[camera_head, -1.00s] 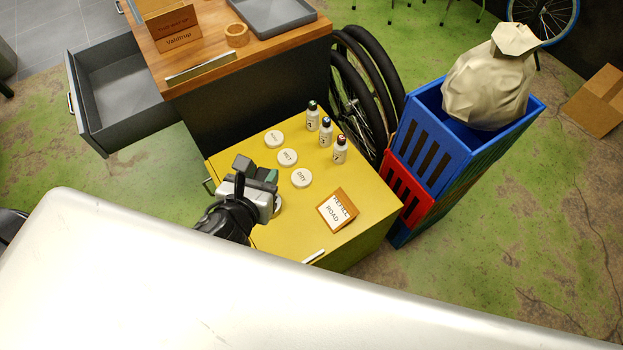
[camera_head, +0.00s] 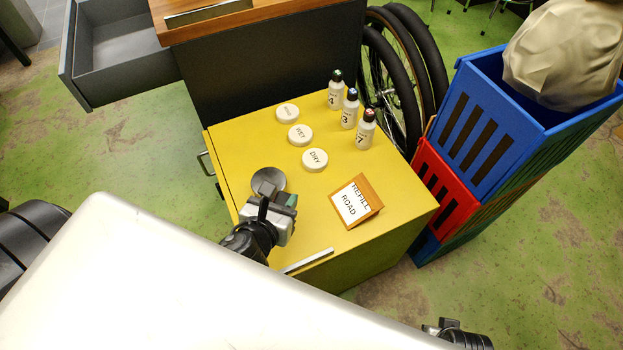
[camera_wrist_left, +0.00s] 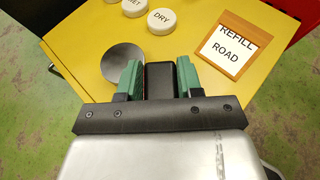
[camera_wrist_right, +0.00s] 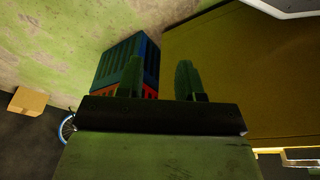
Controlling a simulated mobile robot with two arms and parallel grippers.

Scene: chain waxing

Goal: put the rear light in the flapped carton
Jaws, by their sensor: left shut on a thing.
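My left gripper (camera_head: 277,200) is over the front left part of the yellow cabinet top. In the left wrist view its green fingers (camera_wrist_left: 160,78) are shut on a dark block, which I take for the rear light (camera_wrist_left: 160,80); it also shows in the head view (camera_head: 266,184). My right gripper (camera_wrist_right: 160,80) is open and empty beside the yellow cabinet. A brown carton (camera_wrist_right: 28,102) lies on the floor far off in the right wrist view; its flaps are too small to make out.
The yellow cabinet top (camera_head: 240,140) holds a round grey dish (camera_head: 268,176), three white discs, three bottles and a REFILL ROAD sign (camera_head: 355,201). Blue and red crates (camera_head: 490,130) with a pale sack (camera_head: 565,55) stand at right. A grey drawer (camera_head: 120,60) hangs open.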

